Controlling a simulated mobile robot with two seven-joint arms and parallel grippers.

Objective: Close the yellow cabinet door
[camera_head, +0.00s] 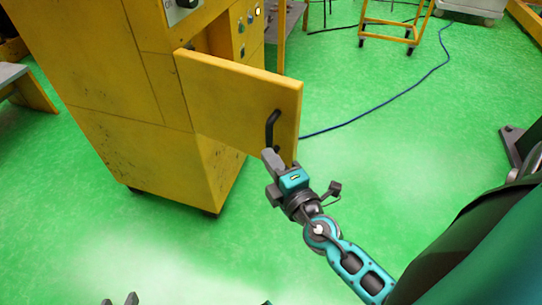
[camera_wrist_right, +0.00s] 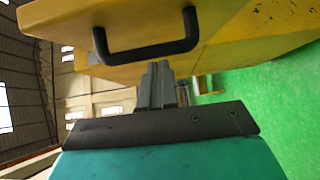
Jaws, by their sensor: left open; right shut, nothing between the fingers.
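The yellow cabinet (camera_head: 130,90) has its door (camera_head: 225,95) standing open, swung out to the right in the head view. A black bar handle (camera_head: 271,132) is on the door near its free edge; it also spans the top of the right wrist view (camera_wrist_right: 150,52). My right gripper (camera_head: 273,160) is shut and empty at the lower end of the handle, close to the door's free edge; whether it touches the door is unclear. Its closed fingers (camera_wrist_right: 158,82) show just below the handle in the wrist view. My left gripper (camera_head: 120,299) is open, only its fingertips visible at the bottom edge.
A yellow wheeled cart (camera_head: 390,35) stands at the back. A blue cable (camera_head: 400,95) runs over the green floor (camera_head: 380,140) behind the door. A grey-topped bench (camera_head: 12,75) is at the far left. The floor around the cabinet front is clear.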

